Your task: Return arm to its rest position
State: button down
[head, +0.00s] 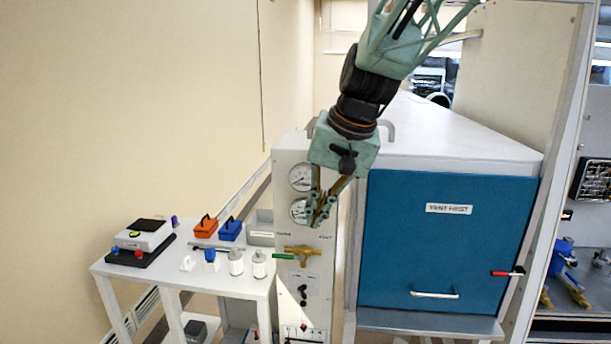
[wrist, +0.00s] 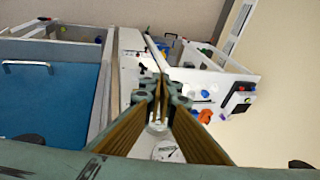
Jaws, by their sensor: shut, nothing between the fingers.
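My gripper (head: 318,218) hangs from my arm in the upper middle of the head view, pointing down. Its fingers are together with nothing between them. It is in front of the grey gauge panel (head: 290,175), near the lower gauge, and above the brass valve (head: 302,252) with the green handle. Whether it touches the panel cannot be told. In the wrist view the closed fingers (wrist: 160,88) point toward the panel and the side table. A gauge (wrist: 168,152) shows below the fingers there.
The blue glovebox door (head: 440,245), labelled "VENT FIRST", stands right of the panel. A white side table (head: 200,270) at left holds an orange box (head: 206,228), a blue box (head: 230,230), small bottles (head: 259,264) and a scale-like device (head: 143,236). The wall side at left is free above the table.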

jog(key=s+d+h+b, duration=0.1)
jog(key=s+d+b, duration=0.1)
jog(key=s+d, duration=0.6)
jog(key=s+d+b, duration=0.2)
jog(key=s+d, duration=0.1)
jog(key=s, duration=0.9)
jog(key=s+d+f+h+b, duration=0.1)
jog(key=s+d+f+b, duration=0.1)
jog(key=s, duration=0.7)
jog(key=s+d+f+n+h+b, duration=0.1)
jog(key=s+d+f, duration=0.3)
jog(key=s, duration=0.6)
jog(key=shift+d+f+t+b, duration=0.25)
jog(key=shift+d+t+b, duration=0.15)
jog(key=shift+d, duration=0.55)
jog(key=shift+d, duration=0.1)
